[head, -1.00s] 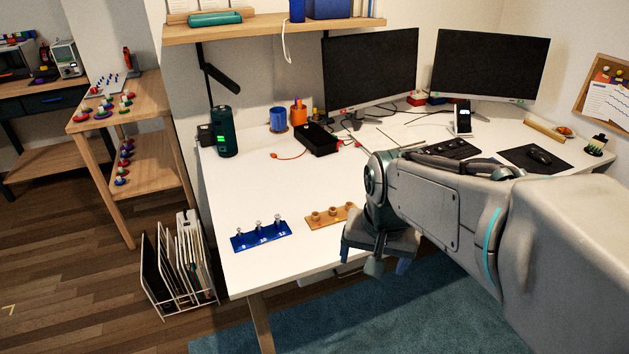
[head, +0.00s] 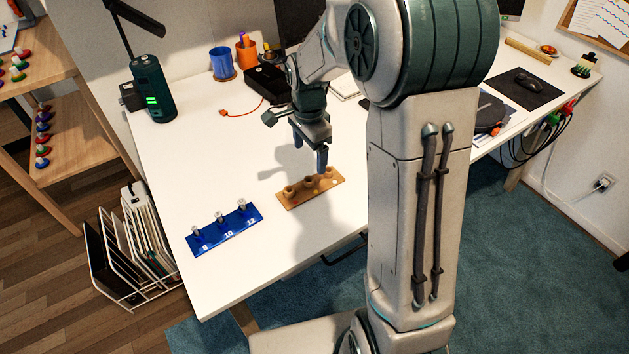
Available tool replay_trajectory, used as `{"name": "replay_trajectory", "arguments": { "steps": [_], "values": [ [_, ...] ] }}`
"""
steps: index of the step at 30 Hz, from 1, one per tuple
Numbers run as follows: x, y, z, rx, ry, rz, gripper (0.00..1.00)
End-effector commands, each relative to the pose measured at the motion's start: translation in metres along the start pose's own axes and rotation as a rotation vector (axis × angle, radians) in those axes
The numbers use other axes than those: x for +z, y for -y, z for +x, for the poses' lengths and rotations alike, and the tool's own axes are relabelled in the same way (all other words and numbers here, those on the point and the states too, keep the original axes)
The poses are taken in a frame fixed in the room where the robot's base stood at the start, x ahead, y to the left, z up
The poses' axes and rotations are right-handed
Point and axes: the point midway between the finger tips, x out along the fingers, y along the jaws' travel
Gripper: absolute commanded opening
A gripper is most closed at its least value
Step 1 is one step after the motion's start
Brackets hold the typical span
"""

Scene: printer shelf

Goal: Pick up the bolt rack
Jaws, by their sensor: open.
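The blue bolt rack (head: 225,232) lies on the white desk near its front left corner. Several silver bolts stand upright in it, with the numbers 8, 10 and 12 beside them. My gripper (head: 314,152) is open and points down above the desk, to the right of and behind the blue rack. It hangs near a tan rack (head: 312,193) with round brown pieces on it.
The white desk (head: 170,180) is clear around the blue rack. A dark green cylinder (head: 152,92), a blue cup (head: 222,64), an orange cup (head: 247,58) and a black box (head: 268,84) stand farther back. A wire file holder (head: 135,250) stands on the floor at left.

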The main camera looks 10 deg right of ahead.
Motion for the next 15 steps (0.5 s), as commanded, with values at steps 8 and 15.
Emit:
{"name": "replay_trajectory", "arguments": {
  "steps": [8, 15],
  "values": [
    [0.004, 0.0, 0.042, 0.001, 0.001, -0.011, 0.82],
    [-0.002, -0.006, 0.064, 0.004, 0.002, -0.005, 0.82]
  ]
}}
